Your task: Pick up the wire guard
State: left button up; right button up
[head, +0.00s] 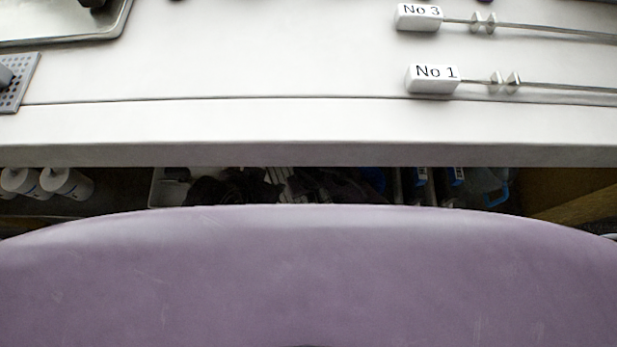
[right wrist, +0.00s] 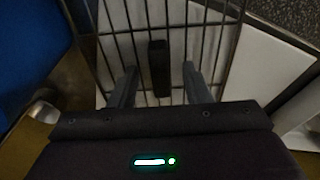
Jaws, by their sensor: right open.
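In the right wrist view the wire guard (right wrist: 170,27) is a grid of thin dark wires with a heavier edge at right. A dark upright block (right wrist: 158,68) sits on its wires, apparently as a grip. My right gripper (right wrist: 159,82) is open, with one finger on each side of the block and a gap to it on both sides. Whether the fingertips reach down to the wires I cannot tell. The head view shows neither the guard nor a clear view of either gripper.
In the head view a pale worktop (head: 250,130) carries white blocks labelled No 3 (head: 418,17) and No 1 (head: 431,79), each on a rod. A metal tray (head: 60,42) and a perforated grey plate (head: 18,92) lie at left.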

jog(key=shift+r, duration=0.1)
grip_shut()
dwell(0.3)
